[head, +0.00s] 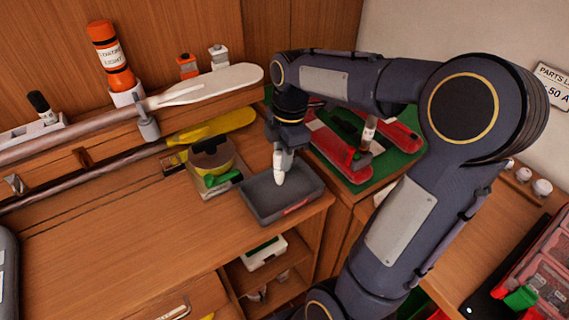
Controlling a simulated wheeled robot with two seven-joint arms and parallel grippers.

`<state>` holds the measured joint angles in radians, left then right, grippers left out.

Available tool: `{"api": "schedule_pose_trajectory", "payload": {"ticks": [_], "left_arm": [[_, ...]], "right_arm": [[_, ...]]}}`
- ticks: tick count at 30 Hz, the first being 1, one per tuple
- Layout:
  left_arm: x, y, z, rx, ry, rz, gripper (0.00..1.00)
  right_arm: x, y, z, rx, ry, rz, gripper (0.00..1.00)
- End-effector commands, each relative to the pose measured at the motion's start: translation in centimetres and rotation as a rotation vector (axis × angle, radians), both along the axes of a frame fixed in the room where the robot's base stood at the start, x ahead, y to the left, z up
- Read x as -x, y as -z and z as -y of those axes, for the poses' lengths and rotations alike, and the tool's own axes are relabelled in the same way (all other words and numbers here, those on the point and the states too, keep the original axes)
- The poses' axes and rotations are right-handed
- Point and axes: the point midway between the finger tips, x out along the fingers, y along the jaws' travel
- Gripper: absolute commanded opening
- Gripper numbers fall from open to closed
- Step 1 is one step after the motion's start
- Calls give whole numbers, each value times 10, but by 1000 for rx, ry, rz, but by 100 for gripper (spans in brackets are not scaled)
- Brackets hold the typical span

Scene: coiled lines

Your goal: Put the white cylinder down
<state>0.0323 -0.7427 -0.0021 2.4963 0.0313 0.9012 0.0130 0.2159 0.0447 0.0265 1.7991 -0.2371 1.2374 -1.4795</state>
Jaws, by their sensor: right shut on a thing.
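My right gripper (284,151) points down over a dark grey tray (257,211) near the front right corner of the wooden bench. It is shut on the white cylinder (280,176), a small pale upright piece at its fingertips. The fingers hide part of the cylinder. Its lower end is over the inside of the tray, and I cannot tell whether it touches the tray floor. My left gripper is not in view.
A yellow-and-black device (212,160) with a green part stands left of the tray. Two long-shafted paddles, one white (220,82) and one yellow (215,125), lie behind. Red tools lie on a green mat (380,176) at right. The bench (130,240) is clear at front left.

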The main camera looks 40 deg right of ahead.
Motion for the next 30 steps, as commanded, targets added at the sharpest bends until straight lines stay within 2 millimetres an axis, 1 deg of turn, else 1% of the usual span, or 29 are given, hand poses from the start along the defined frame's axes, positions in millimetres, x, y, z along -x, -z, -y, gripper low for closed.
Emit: {"api": "schedule_pose_trajectory", "payload": {"ticks": [5,7,10,13,19,23,24,28,29,30], "left_arm": [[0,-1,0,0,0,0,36],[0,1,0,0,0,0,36],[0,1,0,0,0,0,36],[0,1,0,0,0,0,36],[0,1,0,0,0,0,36],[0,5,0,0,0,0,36],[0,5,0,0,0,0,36],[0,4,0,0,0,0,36],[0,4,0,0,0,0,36],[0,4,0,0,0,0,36]], "right_arm": [[-5,15,11,0,4,-4,0],[-4,27,9,-1,1,-4,0],[-4,39,9,0,1,-2,0],[-5,43,9,0,0,1,0],[-5,42,9,0,0,2,0],[-5,46,9,0,1,1,0],[-5,47,9,0,1,1,24],[-5,46,9,0,1,1,41],[-5,46,9,0,1,1,44],[-5,46,9,0,1,1,44]]}}
